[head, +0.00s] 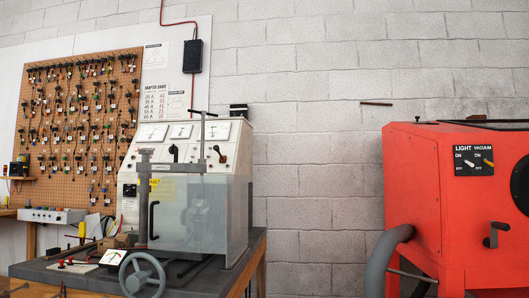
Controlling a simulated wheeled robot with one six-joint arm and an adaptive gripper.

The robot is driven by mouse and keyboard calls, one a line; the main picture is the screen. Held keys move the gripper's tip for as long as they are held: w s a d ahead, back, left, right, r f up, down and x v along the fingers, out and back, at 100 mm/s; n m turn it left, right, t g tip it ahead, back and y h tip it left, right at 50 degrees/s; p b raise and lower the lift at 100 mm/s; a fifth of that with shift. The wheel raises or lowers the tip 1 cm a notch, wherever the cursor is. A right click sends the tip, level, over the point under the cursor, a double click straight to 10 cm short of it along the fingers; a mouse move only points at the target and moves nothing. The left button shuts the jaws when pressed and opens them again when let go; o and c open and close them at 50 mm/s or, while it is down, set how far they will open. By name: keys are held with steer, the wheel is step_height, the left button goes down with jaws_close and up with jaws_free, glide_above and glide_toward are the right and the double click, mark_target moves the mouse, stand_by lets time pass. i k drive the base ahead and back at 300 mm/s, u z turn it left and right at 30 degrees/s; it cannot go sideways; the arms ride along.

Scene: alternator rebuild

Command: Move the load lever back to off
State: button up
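A white test bench (239,180) with a sloped panel stands on a wooden-framed table left of centre. A dark lever (219,154) is on the right part of its panel, its knob end tilted up to the left. A smaller dark handle (173,152) sits nearer the panel's middle. The labels are too small to read, so I cannot tell for certain which is the load lever or which position is off. My gripper is not in view.
A clear guard (225,215) covers the bench's lower front. A grey handwheel (142,275) and a T-handled upright post (203,130) stand before it. A red cabinet (415,175) with light and vacuum switches (474,161) is at right. Bare wall shows between them.

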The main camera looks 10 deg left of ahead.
mark_target(216, 147)
steer(key=z, duration=0.2)
steer(key=i, duration=0.6)
steer(key=u, duration=0.7)
steer(key=i, duration=0.6)
steer(key=u, duration=0.7)
